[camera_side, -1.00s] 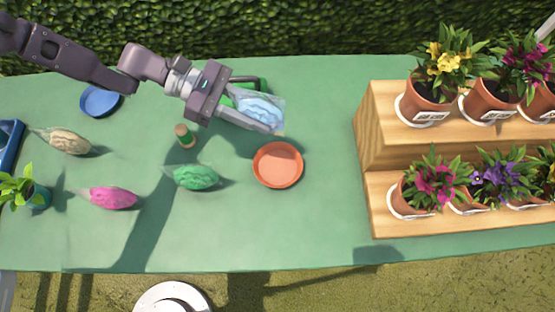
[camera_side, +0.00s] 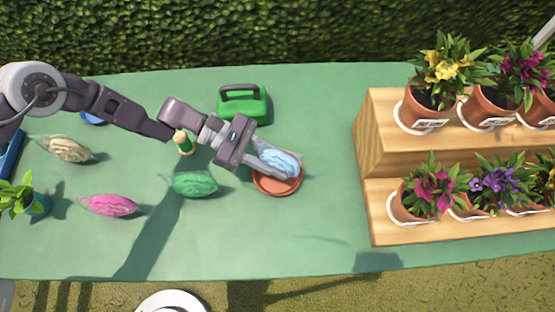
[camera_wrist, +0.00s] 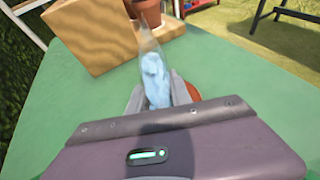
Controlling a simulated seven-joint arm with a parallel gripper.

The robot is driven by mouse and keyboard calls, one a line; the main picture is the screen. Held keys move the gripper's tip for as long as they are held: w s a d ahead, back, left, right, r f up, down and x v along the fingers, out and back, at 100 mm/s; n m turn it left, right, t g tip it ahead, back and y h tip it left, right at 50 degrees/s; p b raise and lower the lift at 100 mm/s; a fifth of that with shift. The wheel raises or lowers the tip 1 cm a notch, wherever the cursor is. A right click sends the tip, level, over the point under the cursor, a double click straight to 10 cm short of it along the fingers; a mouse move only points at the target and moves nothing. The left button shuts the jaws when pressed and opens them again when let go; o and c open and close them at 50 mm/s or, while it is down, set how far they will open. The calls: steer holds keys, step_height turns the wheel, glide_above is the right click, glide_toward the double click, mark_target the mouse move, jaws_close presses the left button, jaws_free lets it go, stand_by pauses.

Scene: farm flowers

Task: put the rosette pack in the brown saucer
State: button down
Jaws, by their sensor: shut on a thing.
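My gripper (camera_side: 276,168) is shut on a light blue clear-wrapped pack (camera_side: 283,160), which also shows between the fingers in the wrist view (camera_wrist: 154,72). The brown saucer (camera_side: 276,188) is a round terracotta dish on the green table. In the side view the pack and fingers overlap the saucer's upper part and hide it; I cannot tell how high the pack is above it. In the wrist view a bit of the saucer (camera_wrist: 194,92) shows right of the fingers.
Green (camera_side: 195,184), pink (camera_side: 110,205) and beige (camera_side: 70,149) packs lie to the left. A small green-and-tan bottle (camera_side: 184,144) stands beside my arm. A wooden stepped stand (camera_side: 385,150) with potted flowers is right.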

steer(key=c, duration=1.2)
jaws_free()
steer(key=shift+f, duration=0.1)
steer(key=shift+o, duration=0.2)
steer(key=shift+r, duration=0.2)
steer(key=v, duration=1.2)
